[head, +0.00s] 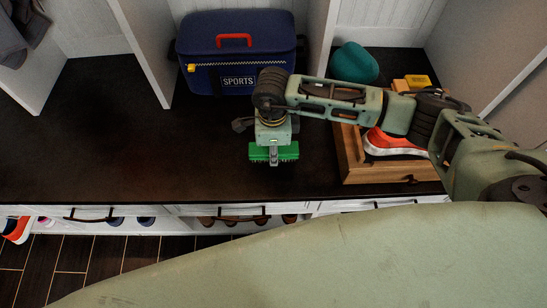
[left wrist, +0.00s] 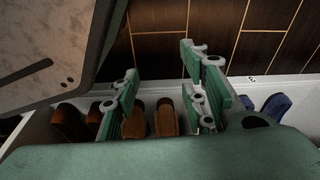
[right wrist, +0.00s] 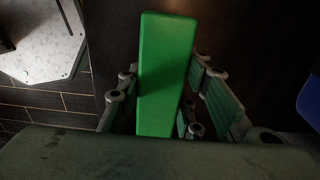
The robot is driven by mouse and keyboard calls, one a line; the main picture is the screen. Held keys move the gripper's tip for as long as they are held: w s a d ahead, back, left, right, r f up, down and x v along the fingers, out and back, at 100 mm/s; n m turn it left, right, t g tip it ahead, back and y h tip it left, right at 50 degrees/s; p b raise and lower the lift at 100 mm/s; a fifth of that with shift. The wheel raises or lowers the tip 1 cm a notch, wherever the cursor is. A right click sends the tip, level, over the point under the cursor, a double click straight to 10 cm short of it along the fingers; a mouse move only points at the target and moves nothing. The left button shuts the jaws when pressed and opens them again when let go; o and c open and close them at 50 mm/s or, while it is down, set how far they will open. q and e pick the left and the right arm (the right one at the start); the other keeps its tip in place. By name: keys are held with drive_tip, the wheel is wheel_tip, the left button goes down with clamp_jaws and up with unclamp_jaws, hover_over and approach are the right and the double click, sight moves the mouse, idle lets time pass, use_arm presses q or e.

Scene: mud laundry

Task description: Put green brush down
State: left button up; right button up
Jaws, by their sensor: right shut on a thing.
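The green brush (head: 284,153) is under my right gripper (head: 273,146) in the head view, over the dark bench top (head: 150,165) near its front edge. Its bristles point down; I cannot tell whether they touch the bench. In the right wrist view the brush (right wrist: 165,75) is a long green block between the fingers of my right gripper (right wrist: 162,108), which is shut on it. My left gripper (left wrist: 163,90) shows only in the left wrist view, open and empty, with shoes and the floor beyond it.
A blue sports bag (head: 237,48) stands behind the brush. To the right, a wooden tray (head: 350,162) holds an orange and white shoe (head: 392,143); a teal hat-like item (head: 354,63) and yellow box (head: 417,82) lie behind. The bench left of the brush is clear. Drawers (head: 240,210) run below.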

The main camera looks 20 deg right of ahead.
wheel_tip(320, 180, down, 4)
drive_tip(key=shift+r, duration=0.1)
use_arm(q)
drive_tip(key=shift+w+r, duration=0.55)
drive_tip(key=shift+r, duration=0.1)
drive_tip(key=shift+s+b, duration=0.1)
drive_tip(key=shift+b, duration=0.2)
use_arm(e)
drive_tip(key=shift+f, duration=0.2)
drive_tip(key=o, duration=1.1)
use_arm(q)
drive_tip(key=shift+w+d+r, duration=0.1)
drive_tip(key=shift+w+r, duration=0.25)
drive_tip(key=shift+s+f, duration=0.1)
drive_tip(key=shift+s, duration=0.15)
use_arm(e)
drive_tip(key=shift+r, duration=0.2)
